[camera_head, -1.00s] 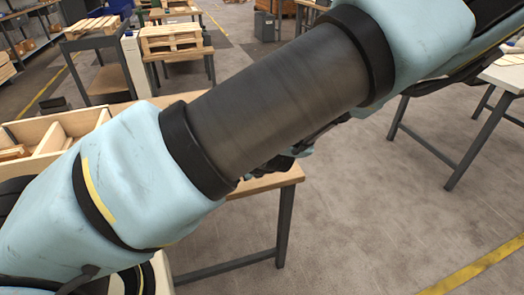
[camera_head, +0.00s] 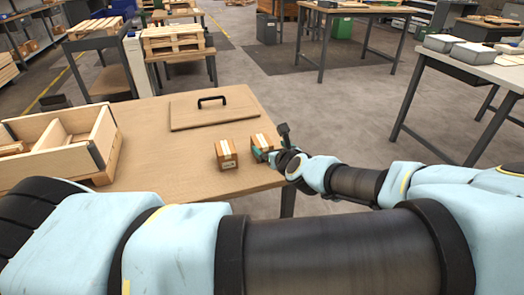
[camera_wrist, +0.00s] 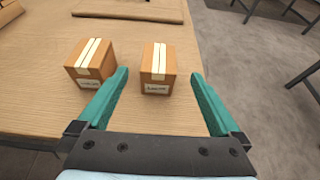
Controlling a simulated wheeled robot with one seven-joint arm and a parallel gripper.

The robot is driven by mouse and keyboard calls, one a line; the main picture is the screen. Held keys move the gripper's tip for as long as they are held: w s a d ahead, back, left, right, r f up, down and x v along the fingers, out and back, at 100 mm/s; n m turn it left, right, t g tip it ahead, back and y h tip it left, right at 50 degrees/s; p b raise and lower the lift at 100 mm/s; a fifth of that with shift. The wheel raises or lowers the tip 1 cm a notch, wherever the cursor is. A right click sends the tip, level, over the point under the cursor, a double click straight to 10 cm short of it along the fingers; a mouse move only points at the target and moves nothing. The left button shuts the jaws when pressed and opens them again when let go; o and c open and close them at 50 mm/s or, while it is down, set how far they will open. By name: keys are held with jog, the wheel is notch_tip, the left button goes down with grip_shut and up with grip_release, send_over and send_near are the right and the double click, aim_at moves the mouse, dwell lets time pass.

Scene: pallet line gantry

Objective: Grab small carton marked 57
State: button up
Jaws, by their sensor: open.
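Two small brown cartons with pale tape stand near the right end of the wooden table. In the head view the left carton (camera_head: 226,154) is clear of my gripper, and the right carton (camera_head: 262,142) is partly hidden behind it. In the wrist view the left carton (camera_wrist: 90,63) lies outside my left finger. The right carton (camera_wrist: 158,68) stands ahead, between the lines of my two green fingers. My gripper (camera_wrist: 160,88) is open and empty. Both cartons have white labels, but the numbers are too small to read.
A wooden lid with a black handle (camera_head: 213,108) lies flat behind the cartons. A divided wooden box (camera_head: 62,147) stands at the table's left. The table front (camera_head: 165,185) is bare. Another table with grey boxes (camera_head: 472,52) is at right.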

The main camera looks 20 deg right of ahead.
aim_at(263, 141)
jog(key=shift+p+x, duration=0.8)
jog(key=shift+x, duration=2.5)
jog(key=shift+c, duration=0.2)
grip_shut()
